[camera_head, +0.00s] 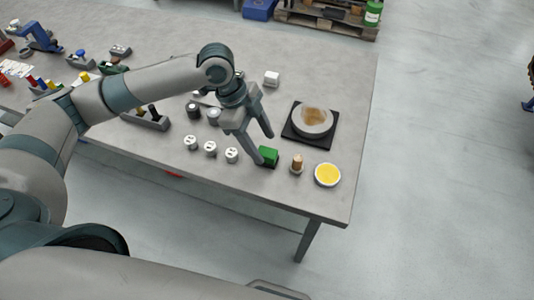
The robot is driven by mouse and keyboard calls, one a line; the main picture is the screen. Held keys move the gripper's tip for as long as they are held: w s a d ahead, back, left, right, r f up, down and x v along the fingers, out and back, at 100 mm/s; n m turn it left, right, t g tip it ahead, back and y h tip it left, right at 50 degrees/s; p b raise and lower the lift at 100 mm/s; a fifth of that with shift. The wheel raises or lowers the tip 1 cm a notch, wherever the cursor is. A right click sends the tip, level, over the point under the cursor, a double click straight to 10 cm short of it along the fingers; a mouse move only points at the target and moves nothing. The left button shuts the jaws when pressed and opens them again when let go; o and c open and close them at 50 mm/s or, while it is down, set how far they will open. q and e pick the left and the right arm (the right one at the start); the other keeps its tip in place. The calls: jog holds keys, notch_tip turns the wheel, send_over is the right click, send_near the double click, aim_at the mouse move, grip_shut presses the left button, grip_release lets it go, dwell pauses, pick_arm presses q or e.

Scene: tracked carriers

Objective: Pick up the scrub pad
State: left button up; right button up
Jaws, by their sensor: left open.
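The scrub pad (270,154) appears to be the small green block near the front edge of the grey table (345,120). My left gripper (264,149) reaches down over the table from the left with its two fingers spread apart. One fingertip is at the left side of the green block and the other is behind it in the picture. I cannot tell whether either finger touches it. Nothing is held between the fingers. My right gripper is not in view.
A brown-topped item (297,162) and a yellow-filled round dish (327,175) stand right of the pad. Several white round pieces (210,149) are to its left. A stained round plate (313,120) sits on a black square behind. A white block (271,79) is farther back.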

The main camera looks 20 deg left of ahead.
aim_at(266, 151)
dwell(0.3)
pick_arm(q)
jog(key=shift+d+f+p, duration=0.15)
jog(key=shift+f+p, duration=0.3)
jog(key=shift+f, duration=0.15)
jog(key=p+x, duration=0.1)
jog(key=x, duration=0.2)
jog(key=shift+w, duration=0.2)
jog(key=shift+f, duration=0.55)
jog(key=c, duration=1.2)
